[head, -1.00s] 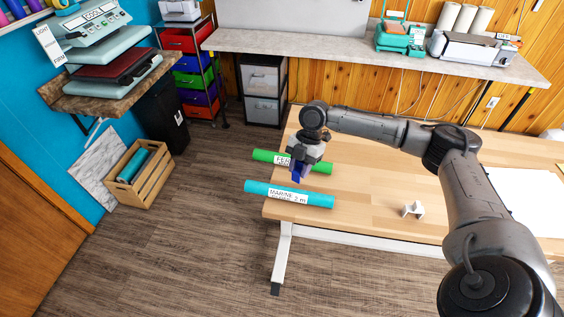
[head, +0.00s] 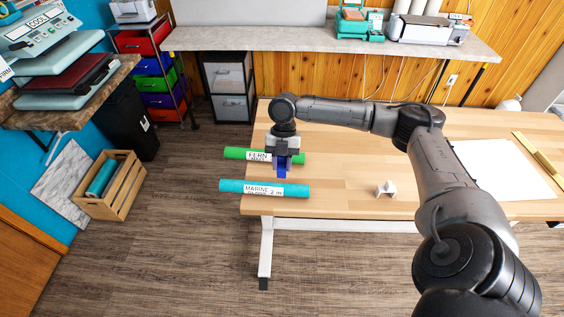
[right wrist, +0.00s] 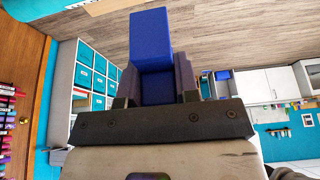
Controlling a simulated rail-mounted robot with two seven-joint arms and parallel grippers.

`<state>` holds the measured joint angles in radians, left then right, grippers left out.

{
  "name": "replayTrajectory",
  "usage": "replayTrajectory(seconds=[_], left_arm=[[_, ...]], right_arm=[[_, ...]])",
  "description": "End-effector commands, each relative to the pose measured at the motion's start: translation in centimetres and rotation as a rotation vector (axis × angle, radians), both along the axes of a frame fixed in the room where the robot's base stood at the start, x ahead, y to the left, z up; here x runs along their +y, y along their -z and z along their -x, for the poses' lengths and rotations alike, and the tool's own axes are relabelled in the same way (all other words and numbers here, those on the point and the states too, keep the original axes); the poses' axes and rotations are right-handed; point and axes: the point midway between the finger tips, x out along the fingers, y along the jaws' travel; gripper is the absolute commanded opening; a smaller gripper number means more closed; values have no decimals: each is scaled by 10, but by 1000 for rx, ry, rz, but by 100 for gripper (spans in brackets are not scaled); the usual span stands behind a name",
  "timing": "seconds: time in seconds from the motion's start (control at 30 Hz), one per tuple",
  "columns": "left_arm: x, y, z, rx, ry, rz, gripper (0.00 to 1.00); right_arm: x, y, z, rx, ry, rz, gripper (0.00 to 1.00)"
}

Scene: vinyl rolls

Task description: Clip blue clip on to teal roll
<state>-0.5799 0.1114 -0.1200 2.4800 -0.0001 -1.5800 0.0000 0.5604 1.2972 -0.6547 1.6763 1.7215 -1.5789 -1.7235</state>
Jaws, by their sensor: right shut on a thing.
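The teal roll (head: 264,189), labelled MARINE, lies across the left edge of the wooden table in the head view, its left end overhanging. My right gripper (head: 284,160) is shut on the blue clip (head: 282,172) and holds it just behind the teal roll, between it and the green roll (head: 236,154). The clip looks apart from the teal roll. In the right wrist view the blue clip (right wrist: 152,50) sticks out between the fingers (right wrist: 155,85). My left gripper is not in view.
The green FERN roll lies behind, partly hidden by my right gripper. A white clip (head: 386,189) stands on the table (head: 345,165) to the right. White sheets (head: 490,170) lie farther right. A wooden crate (head: 118,195) stands on the floor at left.

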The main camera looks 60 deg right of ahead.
Motion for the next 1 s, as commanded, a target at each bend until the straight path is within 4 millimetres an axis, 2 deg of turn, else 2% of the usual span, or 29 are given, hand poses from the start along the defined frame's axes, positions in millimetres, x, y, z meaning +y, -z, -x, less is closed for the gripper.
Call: replayTrajectory(seconds=[0.2,0.7,1.0], left_arm=[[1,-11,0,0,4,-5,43],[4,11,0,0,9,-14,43],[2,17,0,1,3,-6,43]], right_arm=[[0,-3,0,1,0,-2,7],[0,43,0,1,1,-2,7],[0,59,0,0,-1,0,7]])
